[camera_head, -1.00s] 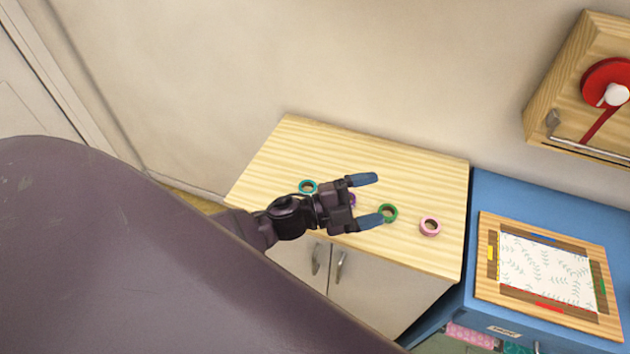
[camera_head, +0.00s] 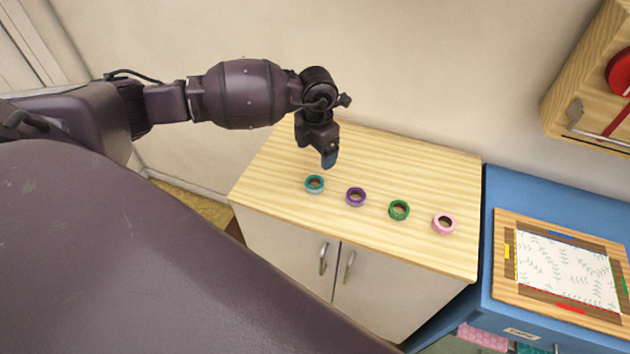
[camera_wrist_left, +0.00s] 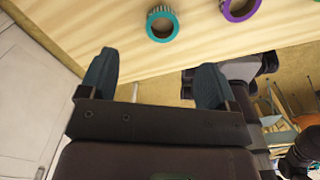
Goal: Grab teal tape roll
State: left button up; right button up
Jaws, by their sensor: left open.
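The teal tape roll (camera_head: 315,184) lies flat on the wooden cabinet top (camera_head: 270,170), leftmost in a row of rolls. My left gripper (camera_head: 330,159) is above the cabinet top, just behind and slightly right of the teal roll in the head view, pointing down. In the left wrist view the gripper (camera_wrist_left: 155,85) is open and empty, its two blue fingers wide apart. The teal roll (camera_wrist_left: 162,24) shows there beyond the fingertips, apart from them. My right gripper is not clearly in either view.
To the right of the teal roll lie a purple roll (camera_head: 356,197), a green roll (camera_head: 399,210) and a pink roll (camera_head: 444,223). A blue cabinet (camera_head: 500,185) with a framed board (camera_head: 503,295) stands to the right. A wooden wall box (camera_head: 570,95) hangs above it.

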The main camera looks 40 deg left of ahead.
aim_at(316, 186)
pick_arm(q)
jog(key=f, duration=1)
jog(key=shift+s+d+f, duration=0.15)
jog(key=shift+s, duration=0.05)
jog(key=shift+c, duration=0.3)
jog(key=c, duration=0.9)
jog(key=shift+c, duration=0.2)
